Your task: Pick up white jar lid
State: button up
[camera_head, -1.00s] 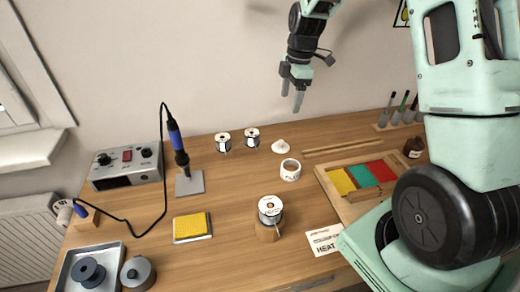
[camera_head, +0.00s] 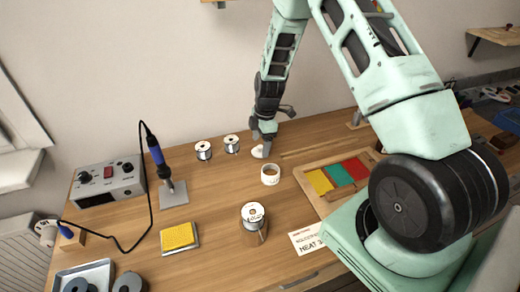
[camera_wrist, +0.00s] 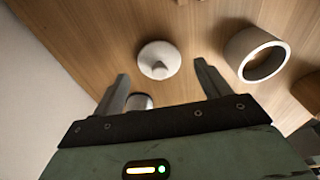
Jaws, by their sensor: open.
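The white jar lid (camera_wrist: 160,60) is a round disc with a small knob on top. It lies on the wooden table. In the wrist view it sits just beyond and between the fingertips of my gripper (camera_wrist: 160,78), which is open and empty. In the head view the lid (camera_head: 258,152) is partly hidden by my gripper (camera_head: 264,137), which points down right above it. I cannot tell from the head view how large the gap is.
A white open jar (camera_head: 270,175) stands close to the lid, also near the right finger in the wrist view (camera_wrist: 257,54). Two solder spools (camera_head: 203,150) (camera_head: 231,144) stand to the left. A tray with coloured pads (camera_head: 338,178) lies to the right.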

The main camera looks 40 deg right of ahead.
jog(key=shift+a+f, duration=0.1)
jog(key=shift+f, duration=1.05)
jog(key=c, duration=1.1)
jog(key=shift+o, duration=0.2)
jog(key=shift+w+r, duration=0.1)
jog(key=shift+r, duration=0.05)
